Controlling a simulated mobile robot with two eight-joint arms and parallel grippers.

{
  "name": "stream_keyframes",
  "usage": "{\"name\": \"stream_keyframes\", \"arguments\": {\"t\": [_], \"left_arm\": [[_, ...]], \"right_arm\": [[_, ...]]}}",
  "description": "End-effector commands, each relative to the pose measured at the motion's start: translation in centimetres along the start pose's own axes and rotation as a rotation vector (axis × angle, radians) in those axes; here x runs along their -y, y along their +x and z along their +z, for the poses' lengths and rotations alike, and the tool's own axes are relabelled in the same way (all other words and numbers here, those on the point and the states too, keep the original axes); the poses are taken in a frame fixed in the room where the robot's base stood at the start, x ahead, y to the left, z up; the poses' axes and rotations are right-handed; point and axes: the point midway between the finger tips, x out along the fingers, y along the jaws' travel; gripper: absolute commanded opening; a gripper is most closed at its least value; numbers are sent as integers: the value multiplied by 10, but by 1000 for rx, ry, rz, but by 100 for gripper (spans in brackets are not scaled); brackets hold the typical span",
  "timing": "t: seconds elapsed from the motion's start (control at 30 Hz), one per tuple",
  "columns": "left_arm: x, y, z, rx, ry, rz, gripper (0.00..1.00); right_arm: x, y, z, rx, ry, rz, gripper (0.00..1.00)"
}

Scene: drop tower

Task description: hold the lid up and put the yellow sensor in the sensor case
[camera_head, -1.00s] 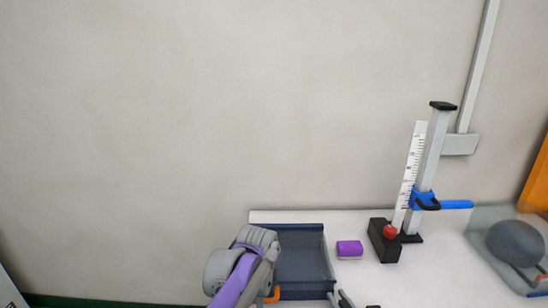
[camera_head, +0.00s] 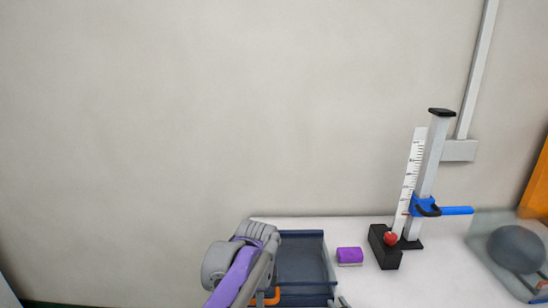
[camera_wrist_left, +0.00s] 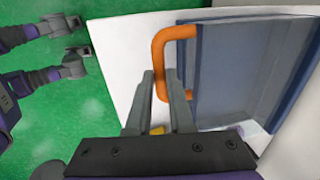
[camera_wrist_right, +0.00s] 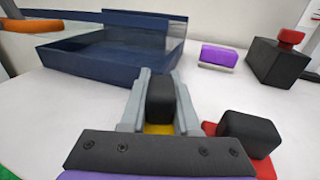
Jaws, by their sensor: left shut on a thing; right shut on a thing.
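The dark blue sensor case (camera_head: 303,258) stands on the white table with its inside visible from above. My left gripper (camera_wrist_left: 168,82) is shut on the orange handle (camera_wrist_left: 160,60) of the lid (camera_wrist_left: 235,70), which it holds tilted up at the case's left side in the right wrist view. My right gripper (camera_wrist_right: 160,85) is shut on the yellow sensor (camera_wrist_right: 161,101), a black block with a yellow base. It is in front of the case, outside it. In the head view only a grey tip of my right gripper (camera_head: 343,302) shows.
A purple block (camera_head: 349,256) lies right of the case. A red-based black block (camera_wrist_right: 248,133) lies close right of my right gripper.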

Motion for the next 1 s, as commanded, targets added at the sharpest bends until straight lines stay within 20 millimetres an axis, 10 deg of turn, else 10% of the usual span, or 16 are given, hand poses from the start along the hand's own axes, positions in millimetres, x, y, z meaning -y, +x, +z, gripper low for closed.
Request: {"name": "stream_keyframes", "arguments": {"t": [1.0], "left_arm": [[28, -58, 1, 2, -1, 45, 0]], "right_arm": [[0, 0, 0, 0, 0, 0, 0]]}}
